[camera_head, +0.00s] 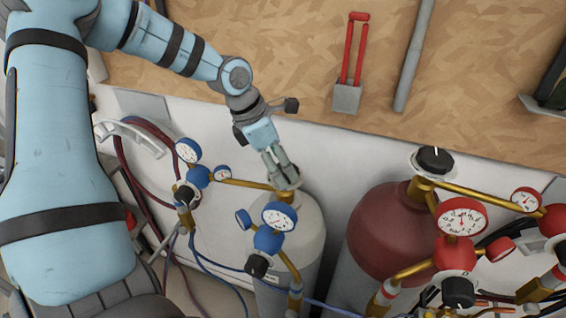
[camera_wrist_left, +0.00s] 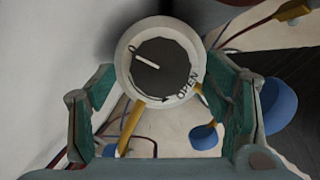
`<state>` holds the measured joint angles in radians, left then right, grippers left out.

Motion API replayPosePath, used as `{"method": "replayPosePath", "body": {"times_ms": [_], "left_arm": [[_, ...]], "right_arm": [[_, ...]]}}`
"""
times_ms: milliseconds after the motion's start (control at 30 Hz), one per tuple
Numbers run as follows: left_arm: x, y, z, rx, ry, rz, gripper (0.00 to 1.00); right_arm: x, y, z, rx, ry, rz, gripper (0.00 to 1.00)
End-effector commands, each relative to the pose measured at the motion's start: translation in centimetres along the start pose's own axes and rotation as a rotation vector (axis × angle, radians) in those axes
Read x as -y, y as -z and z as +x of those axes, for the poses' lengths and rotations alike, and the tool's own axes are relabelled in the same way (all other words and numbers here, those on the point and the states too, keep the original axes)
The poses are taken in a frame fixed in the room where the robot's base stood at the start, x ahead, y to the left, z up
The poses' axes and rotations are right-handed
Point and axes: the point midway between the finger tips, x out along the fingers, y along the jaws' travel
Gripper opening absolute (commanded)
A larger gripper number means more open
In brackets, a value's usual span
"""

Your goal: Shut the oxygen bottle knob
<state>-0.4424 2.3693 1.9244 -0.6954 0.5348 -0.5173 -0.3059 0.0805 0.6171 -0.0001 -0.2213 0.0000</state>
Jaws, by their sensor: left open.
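The oxygen bottle (camera_head: 308,228) is the pale grey one with blue gauges, in the lower middle of the head view. My left gripper (camera_head: 281,172) is over its top and largely hides the knob there. In the left wrist view the knob (camera_wrist_left: 158,66) is black, with a white pointer line aimed up and left, set in a pale collar (camera_wrist_left: 125,80) marked "OPEN" at lower right. My left gripper (camera_wrist_left: 162,75) is open, one green finger on either side of the knob. Contact with the knob cannot be told. My right gripper is not in view.
A dark red bottle (camera_head: 383,232) with its own black knob (camera_head: 434,159) and red gauges (camera_head: 462,217) stands to the right. Blue gauges (camera_head: 279,217) and brass pipes sit close beside the oxygen bottle. Hoses hang at left. A wooden board (camera_head: 280,60) is behind.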

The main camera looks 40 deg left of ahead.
Motion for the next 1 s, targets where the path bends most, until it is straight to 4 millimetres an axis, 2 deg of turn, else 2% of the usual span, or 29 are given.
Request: {"method": "replayPosePath", "body": {"times_ms": [133, 367, 667, 833, 1000], "left_arm": [[0.01, 0.03, 1.20, -0.001, 0.000, 0.000, 0.71], [-0.01, 0.00, 1.33, 0.001, -0.001, 0.000, 0.71], [0.01, 0.03, 1.32, 0.000, 0.000, 0.000, 0.25], [-0.03, 0.07, 1.37, -0.001, 0.004, 0.011, 0.23], [-0.13, 0.09, 1.43, -0.002, 0.043, 0.106, 0.23]], "right_arm": [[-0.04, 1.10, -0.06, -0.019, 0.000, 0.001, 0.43], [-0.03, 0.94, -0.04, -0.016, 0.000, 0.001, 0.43], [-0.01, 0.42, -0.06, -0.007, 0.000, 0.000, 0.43], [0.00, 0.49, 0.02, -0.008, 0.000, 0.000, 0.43], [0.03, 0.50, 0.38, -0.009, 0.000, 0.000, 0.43]]}}
